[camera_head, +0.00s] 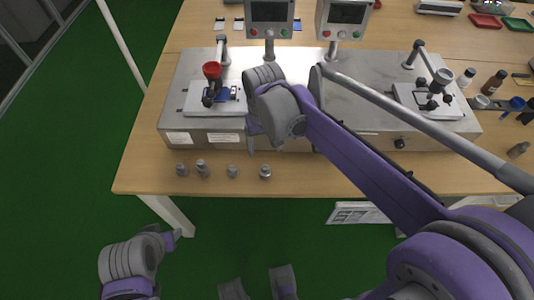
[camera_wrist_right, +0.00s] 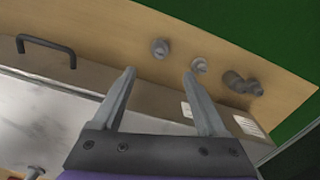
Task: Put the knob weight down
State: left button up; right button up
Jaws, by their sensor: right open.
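Several small grey knob weights stand in a loose row on the wooden table near its front edge: one at the right end (camera_head: 265,172), one beside it (camera_head: 233,171) and two close together at the left (camera_head: 202,168). My right gripper (camera_head: 252,146) is above the tester's front edge, just behind the row. In the right wrist view it (camera_wrist_right: 160,75) is open with nothing between its fingers. One knob weight (camera_wrist_right: 160,48) shows beyond the gap and another (camera_wrist_right: 199,65) near a fingertip. My left gripper (camera_head: 175,237) is low at the left, off the table; its jaws are unclear.
A long metal tester (camera_head: 180,120) fills the middle of the table (camera_head: 140,165), with a red-topped fixture (camera_head: 212,75) at left and a grey-topped one (camera_head: 441,80) at right. Bottles (camera_head: 494,82) stand at far right. The front table strip right of the weights is clear.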

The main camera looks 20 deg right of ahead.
jog(key=s+d+f+t, duration=0.2)
jog(key=s+d, duration=0.1)
jog(key=s, duration=0.4)
jog(key=s+d+f+t, duration=0.3)
jog(key=s, duration=0.5)
jog(key=shift+s+d, duration=0.25)
jog(key=shift+d, duration=0.1)
